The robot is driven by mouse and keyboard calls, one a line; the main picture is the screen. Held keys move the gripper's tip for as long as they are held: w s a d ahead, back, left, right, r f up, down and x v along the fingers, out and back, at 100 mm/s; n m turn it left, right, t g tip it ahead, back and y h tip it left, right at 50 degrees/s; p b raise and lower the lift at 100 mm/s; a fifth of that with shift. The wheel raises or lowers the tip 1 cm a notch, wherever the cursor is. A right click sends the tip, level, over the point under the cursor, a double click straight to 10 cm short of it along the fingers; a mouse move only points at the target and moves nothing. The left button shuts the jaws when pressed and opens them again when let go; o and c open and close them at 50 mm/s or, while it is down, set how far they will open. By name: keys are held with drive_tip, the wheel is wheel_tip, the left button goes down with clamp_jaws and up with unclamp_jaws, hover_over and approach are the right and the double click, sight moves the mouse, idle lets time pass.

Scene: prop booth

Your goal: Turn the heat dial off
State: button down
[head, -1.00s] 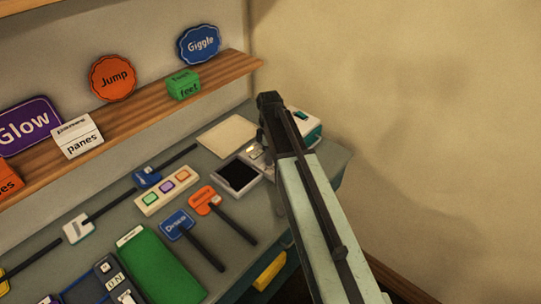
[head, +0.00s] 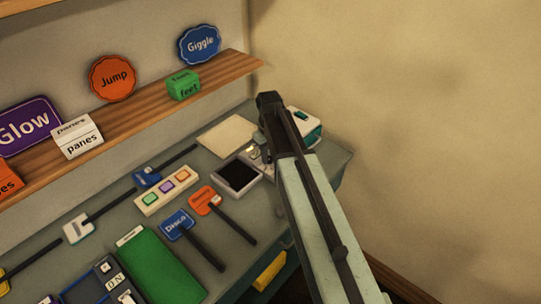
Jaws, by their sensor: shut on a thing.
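My gripper (head: 270,112) is the dark end of my arm, over the right end of the desk. It is shut at a white and teal device (head: 306,124), which stands partly behind it. The fingertips are hard to make out against the dark wrist. The heat dial itself cannot be made out; my gripper and arm cover the middle of the device. The dial's setting cannot be read.
A black-screened box (head: 238,176) and a cream pad (head: 227,135) lie left of my gripper. Blue (head: 177,224) and orange (head: 205,200) paddles with dark handles lie nearer. A wooden shelf (head: 135,112) with signs runs above. The wall is close on the right.

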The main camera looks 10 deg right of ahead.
sight(269, 158)
drive_tip(key=m, duration=0.6)
drive_tip(key=shift+w+m, duration=0.15)
drive_tip(key=shift+m, duration=0.15)
idle(0.5)
drive_tip(key=c, duration=1.1)
unclamp_jaws()
wheel_tip(269, 158, up, 8)
drive_tip(key=p, duration=0.8)
drive_tip(key=shift+f, duration=0.1)
